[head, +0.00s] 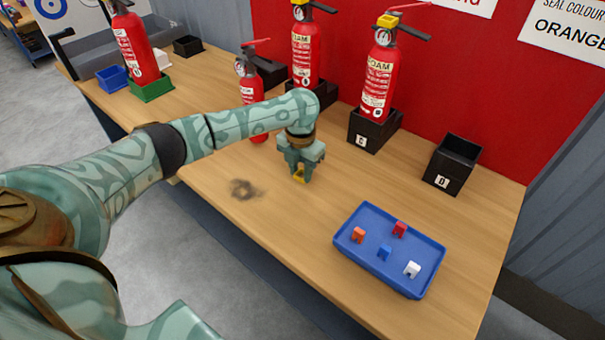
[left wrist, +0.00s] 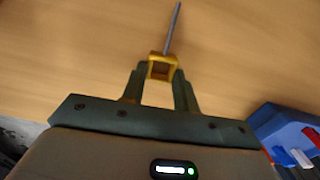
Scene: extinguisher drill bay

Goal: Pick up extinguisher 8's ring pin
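The ring pin (left wrist: 170,35) shows in the left wrist view as a yellow square ring with a thin grey rod pointing away from me. My left gripper (left wrist: 162,72) has its fingertips against both sides of the yellow ring, shut on it. In the head view my left gripper (head: 299,170) points down over the wooden table, and yellow (head: 299,177) shows at its tips; the rod is hard to make out there. I cannot tell whether the pin touches the table. I cannot read which extinguisher is number 8. My right gripper is not in view.
A small red extinguisher (head: 251,88) stands behind my left forearm, partly hidden. Larger extinguishers (head: 377,78) stand in black holders along the red panel; holder D (head: 452,165) is empty. A blue tray (head: 345,240) with several coloured clips lies right. A dark smudge (head: 243,189) marks the table.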

